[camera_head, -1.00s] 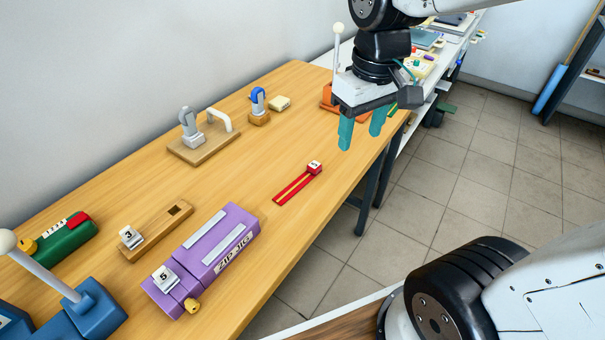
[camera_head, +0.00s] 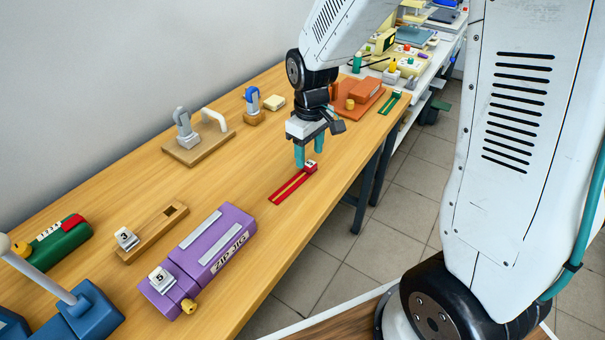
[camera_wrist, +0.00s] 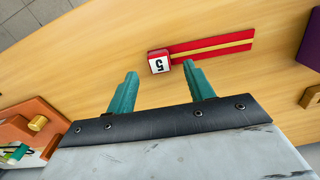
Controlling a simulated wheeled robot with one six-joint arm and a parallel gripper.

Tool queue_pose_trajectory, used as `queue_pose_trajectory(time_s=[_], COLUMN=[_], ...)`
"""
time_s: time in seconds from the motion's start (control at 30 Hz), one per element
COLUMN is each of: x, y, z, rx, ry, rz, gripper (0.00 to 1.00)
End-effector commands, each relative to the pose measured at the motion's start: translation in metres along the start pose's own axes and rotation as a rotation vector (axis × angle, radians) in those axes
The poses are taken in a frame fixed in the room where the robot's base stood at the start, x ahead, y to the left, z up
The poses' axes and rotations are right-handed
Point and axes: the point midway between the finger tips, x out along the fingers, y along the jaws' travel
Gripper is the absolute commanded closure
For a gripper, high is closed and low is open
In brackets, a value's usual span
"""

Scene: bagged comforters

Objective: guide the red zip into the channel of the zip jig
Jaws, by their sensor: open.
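The red zip (camera_head: 290,188) lies flat on the wooden table, with a white-topped red block marked 5 at its far end. In the wrist view the zip (camera_wrist: 215,48) lies beyond my fingertips, its block just ahead of the gap between them. My gripper (camera_head: 309,163) is open and empty, its teal fingers close to the zip's block; touching or apart I cannot tell in the head view. In the wrist view my gripper (camera_wrist: 160,75) stands short of the block. The purple zip jig (camera_head: 213,249) lies at the near end of the table, with pale strips along its top and a block marked 5.
A wooden slotted board (camera_head: 150,235) with a block marked 3 lies left of the jig. A green device (camera_head: 60,243) and a blue lever device (camera_head: 85,305) are further left. An orange fixture (camera_head: 357,97) stands behind my gripper. Bare table separates zip and jig.

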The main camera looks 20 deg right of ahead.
Motion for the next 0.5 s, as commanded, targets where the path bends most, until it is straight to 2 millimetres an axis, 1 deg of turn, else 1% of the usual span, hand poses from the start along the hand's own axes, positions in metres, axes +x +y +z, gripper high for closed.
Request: queue_pose_trajectory(time_s=[0.03, 0.1, 0.2, 0.47, 0.5], x=[0.009, 0.019, 0.027, 0.028, 0.028], y=[0.001, 0.0, 0.0, 0.0, 0.0], z=[0.002, 0.001, 0.001, 0.001, 0.001], rx=[0.001, 0.001, 0.001, 0.0, 0.0], ry=[-0.004, -0.003, -0.002, 0.0, 0.0], rz=[-0.002, -0.001, -0.001, 0.0, 0.0], gripper=[0.47, 0.47, 0.47, 0.47, 0.58])
